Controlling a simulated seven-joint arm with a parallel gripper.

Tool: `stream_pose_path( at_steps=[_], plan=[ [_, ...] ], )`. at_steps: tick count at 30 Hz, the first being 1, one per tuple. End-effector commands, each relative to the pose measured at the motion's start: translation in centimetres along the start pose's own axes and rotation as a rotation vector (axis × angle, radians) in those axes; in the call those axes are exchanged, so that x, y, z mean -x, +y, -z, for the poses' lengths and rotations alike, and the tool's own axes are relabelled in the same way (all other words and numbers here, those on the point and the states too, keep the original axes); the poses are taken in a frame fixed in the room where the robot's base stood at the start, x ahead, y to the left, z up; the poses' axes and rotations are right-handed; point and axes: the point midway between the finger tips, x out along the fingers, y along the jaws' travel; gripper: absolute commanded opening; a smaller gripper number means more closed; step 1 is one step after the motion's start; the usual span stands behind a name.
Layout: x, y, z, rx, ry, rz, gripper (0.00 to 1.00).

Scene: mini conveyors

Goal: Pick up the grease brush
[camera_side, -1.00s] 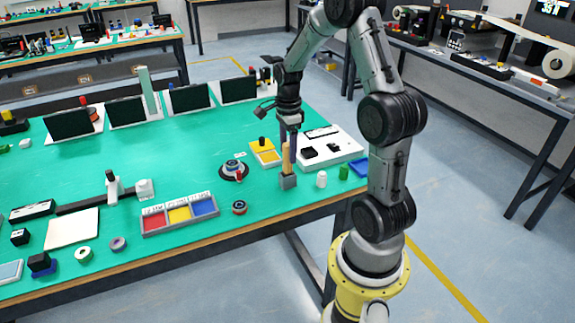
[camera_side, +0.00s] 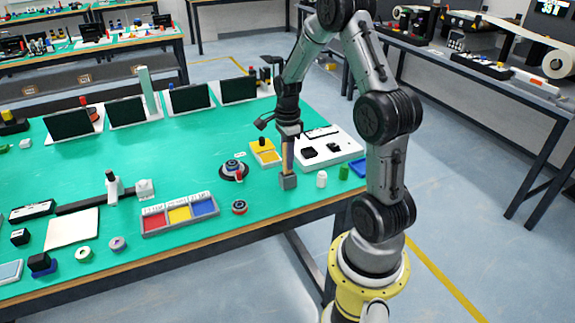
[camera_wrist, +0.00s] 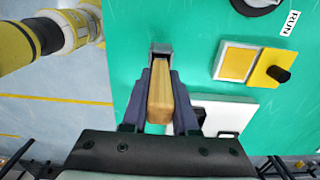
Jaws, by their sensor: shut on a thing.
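The grease brush (camera_side: 287,163) has a wooden handle and stands upright in a small grey holder (camera_side: 288,182) near the front edge of the green table. My gripper (camera_side: 288,160) is above the holder, pointing down, with its fingers around the handle. In the wrist view, the two dark fingers of my gripper (camera_wrist: 160,95) are shut on the sides of the wooden handle of the brush (camera_wrist: 160,100). The grey holder (camera_wrist: 161,48) shows just beyond the handle. The brush's lower end is hidden in the holder.
A white bottle (camera_side: 321,179) and a green cylinder (camera_side: 343,172) stand right of the holder. A yellow-topped box (camera_side: 265,153) and a white panel (camera_side: 335,145) lie behind. A round dark base (camera_side: 234,171) and a three-colour tray (camera_side: 181,227) are to the left.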

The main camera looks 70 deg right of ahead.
Motion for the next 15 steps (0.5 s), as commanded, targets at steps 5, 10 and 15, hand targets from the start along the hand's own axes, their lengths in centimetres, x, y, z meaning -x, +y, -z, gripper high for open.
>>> stream_pose_path(
  at_steps=[5, 10, 15],
  plan=[
    [0.0, 0.0, 0.0, 0.0, 0.0, 0.001, 0.0],
    [0.8, -0.1, 0.0, 0.0, 0.0, 0.005, 0.0],
    [3.7, -0.2, 0.0, 0.0, 0.0, 0.009, 0.0]
  ],
)
